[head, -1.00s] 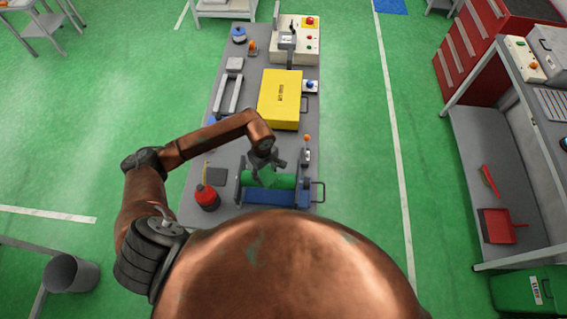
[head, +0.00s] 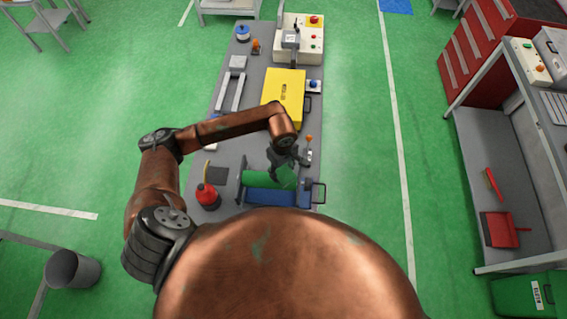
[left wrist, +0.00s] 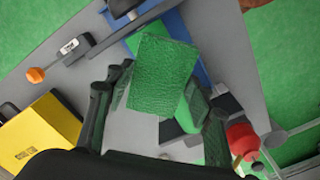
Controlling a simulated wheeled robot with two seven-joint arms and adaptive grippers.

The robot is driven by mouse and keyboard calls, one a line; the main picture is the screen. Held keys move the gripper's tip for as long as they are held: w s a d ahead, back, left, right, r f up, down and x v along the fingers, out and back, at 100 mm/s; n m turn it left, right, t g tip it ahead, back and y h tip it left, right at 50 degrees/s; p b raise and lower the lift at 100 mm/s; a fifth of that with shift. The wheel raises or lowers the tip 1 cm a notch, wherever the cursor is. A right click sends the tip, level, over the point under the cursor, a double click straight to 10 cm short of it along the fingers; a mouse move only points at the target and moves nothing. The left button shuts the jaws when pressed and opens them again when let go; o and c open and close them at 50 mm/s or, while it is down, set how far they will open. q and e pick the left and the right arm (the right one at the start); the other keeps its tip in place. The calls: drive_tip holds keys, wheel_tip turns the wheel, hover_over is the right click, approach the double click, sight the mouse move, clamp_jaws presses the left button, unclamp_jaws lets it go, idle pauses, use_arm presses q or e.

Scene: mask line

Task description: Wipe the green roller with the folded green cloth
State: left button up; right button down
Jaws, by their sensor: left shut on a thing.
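The green roller (head: 257,179) lies across its blue-based holder (head: 270,198) at the near end of the grey bench. My left gripper (head: 287,168) is over the roller's right part, shut on the folded green cloth (head: 287,179). In the left wrist view the textured cloth (left wrist: 163,75) sits between the fingers of my left gripper (left wrist: 165,98) and covers part of the roller (left wrist: 194,101). The cloth looks to be at the roller, but I cannot tell whether they touch. My right gripper is not in view.
A yellow box (head: 284,97) lies farther up the bench, and an orange-knobbed lever (head: 309,148) stands right of my gripper. A handle (head: 320,192) sticks out at the holder's right.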

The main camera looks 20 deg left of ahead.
use_arm(q)
drive_tip(key=shift+w+r+p, duration=0.1)
drive_tip(key=shift+r+p, duration=0.55)
drive_tip(key=shift+r, duration=1.6)
